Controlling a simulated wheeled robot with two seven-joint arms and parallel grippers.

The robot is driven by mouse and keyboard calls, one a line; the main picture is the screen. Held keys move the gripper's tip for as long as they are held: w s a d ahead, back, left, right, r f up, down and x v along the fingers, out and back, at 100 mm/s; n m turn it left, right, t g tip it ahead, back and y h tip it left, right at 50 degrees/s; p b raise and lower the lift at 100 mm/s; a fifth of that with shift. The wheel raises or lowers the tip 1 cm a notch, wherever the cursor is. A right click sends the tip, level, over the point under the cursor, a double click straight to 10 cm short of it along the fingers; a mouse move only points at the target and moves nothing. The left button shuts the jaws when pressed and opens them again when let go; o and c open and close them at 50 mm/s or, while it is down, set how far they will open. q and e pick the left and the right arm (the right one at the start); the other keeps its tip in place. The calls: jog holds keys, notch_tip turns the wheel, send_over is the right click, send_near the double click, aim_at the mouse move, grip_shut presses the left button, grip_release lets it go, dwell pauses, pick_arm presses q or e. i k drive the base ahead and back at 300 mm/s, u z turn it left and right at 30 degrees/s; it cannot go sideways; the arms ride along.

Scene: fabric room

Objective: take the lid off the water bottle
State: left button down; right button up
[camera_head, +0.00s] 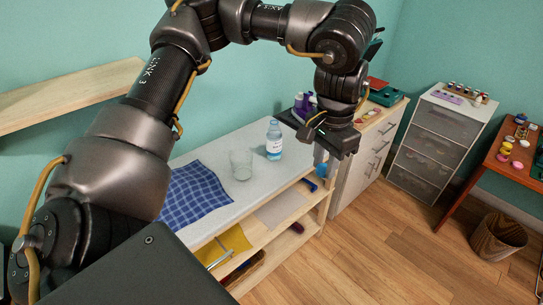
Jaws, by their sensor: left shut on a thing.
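The water bottle (274,142), clear with a blue and white label, stands upright on the pale worktop (207,150). My left arm reaches over from the left and bends down to the right of the bottle. My left gripper (324,165) points down near the worktop's right end, apart from the bottle. It is shut on a small blue thing (322,171), which looks like the lid, though it is partly hidden by the fingers. The bottle's top is too small to read clearly. My right gripper is out of view.
A clear glass (241,164) stands left of the bottle, beside a blue checked cloth (193,192). Purple bottles (304,104) stand behind on a dark tray. A drawer cabinet (362,165) adjoins on the right. A waste basket (498,237) stands on the otherwise open floor.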

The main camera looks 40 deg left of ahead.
aim_at(274, 133)
jog(key=k, duration=0.2)
jog(key=z, duration=0.45)
jog(key=i, duration=1.75)
jog(key=u, duration=0.85)
jog(key=i, duration=1.1)
jog(key=u, duration=1.6)
jog(key=i, duration=0.55)
jog(key=u, duration=0.55)
